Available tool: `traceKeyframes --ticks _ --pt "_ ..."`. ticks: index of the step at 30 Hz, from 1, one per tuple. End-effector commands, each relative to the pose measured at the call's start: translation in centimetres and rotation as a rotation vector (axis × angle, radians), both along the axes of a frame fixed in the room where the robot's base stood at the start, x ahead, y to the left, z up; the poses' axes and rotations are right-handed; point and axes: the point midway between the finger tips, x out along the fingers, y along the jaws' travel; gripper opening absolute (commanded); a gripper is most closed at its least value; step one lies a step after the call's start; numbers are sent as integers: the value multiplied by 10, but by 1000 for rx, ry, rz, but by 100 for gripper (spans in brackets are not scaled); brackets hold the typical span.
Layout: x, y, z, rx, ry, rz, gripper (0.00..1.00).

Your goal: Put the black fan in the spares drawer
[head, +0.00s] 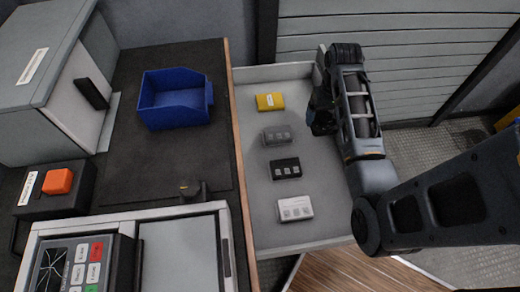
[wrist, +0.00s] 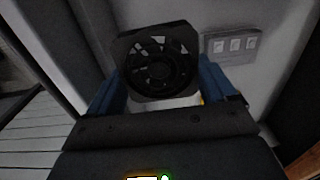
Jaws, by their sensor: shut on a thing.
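The black fan (wrist: 158,62) is between the two blue fingers of my gripper (wrist: 160,84) in the wrist view. My gripper is shut on its sides, and the fan's round grille faces the camera. The spares drawer (head: 262,220) is pulled open in the head view, to the right of the bench. My gripper (head: 320,115) is at the drawer's right side, pointing down, over or inside it. My wrist largely hides the fan in the head view. I cannot tell whether the fan touches the drawer floor.
In the drawer, a yellow block (head: 270,101), a grey module (head: 277,135), a black module (head: 285,169) and a white module (head: 295,208) stand in a column. A blue bin (head: 174,98) is on the bench. The drawer's right strip is free of modules.

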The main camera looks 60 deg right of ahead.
Motion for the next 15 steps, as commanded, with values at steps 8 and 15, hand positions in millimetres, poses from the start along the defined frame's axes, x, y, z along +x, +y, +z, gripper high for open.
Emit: traceKeyframes --ticks 8,15 --pt "-9 -3 -9 3 4 -19 52" --pt "-9 -3 -48 3 4 -18 52"
